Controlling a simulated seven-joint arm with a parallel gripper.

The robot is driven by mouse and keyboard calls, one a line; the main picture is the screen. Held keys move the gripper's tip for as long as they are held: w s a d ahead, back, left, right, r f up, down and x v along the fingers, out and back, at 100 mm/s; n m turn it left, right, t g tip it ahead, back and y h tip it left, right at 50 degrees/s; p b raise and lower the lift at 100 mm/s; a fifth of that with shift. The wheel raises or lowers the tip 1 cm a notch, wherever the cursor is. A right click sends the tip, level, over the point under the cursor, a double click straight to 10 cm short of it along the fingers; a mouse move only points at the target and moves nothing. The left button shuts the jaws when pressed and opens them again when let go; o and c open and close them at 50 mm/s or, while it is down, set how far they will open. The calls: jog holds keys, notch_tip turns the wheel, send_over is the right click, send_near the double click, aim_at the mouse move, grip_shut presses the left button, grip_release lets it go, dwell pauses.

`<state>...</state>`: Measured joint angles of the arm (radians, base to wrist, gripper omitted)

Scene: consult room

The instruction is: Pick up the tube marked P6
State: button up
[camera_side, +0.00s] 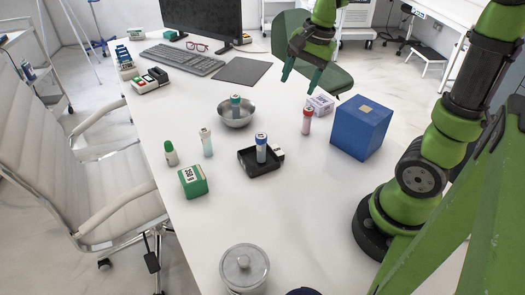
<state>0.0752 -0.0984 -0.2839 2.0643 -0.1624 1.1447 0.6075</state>
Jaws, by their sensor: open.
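Several tubes stand on the white table, and their markings are too small to read, so I cannot tell which is P6. One with a teal cap (235,107) stands in a metal bowl (236,121). A blue-topped tube (261,148) stands in a black tray (258,169). A red-capped tube (307,121) stands at the right, beside the blue box. A pale-capped tube (206,142) and a green-capped tube or bottle (170,153) stand at the left. My gripper (300,78) is open and empty, raised above the far right part of the table, apart from all tubes.
A blue box (361,127) and a small white box (320,104) stand near the red-capped tube. A green box (193,181) and a lidded jar (244,267) are nearer the camera. A keyboard (180,59) and a monitor (203,17) are at the back.

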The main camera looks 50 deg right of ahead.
aim_at(309, 109)
jog(key=w+d+m+g, duration=0.25)
jog(key=d+m, duration=0.65)
jog(key=m, duration=0.6)
jog(key=shift+h, duration=0.4)
jog(key=f, duration=1.1)
jog(key=shift+s+f, duration=0.15)
jog(key=shift+s, duration=0.25)
jog(key=f, duration=0.5)
jog(key=shift+s+d+f, duration=0.15)
jog(key=shift+d+f, duration=0.1)
jog(key=shift+f, duration=0.1)
jog(key=c, duration=1.1)
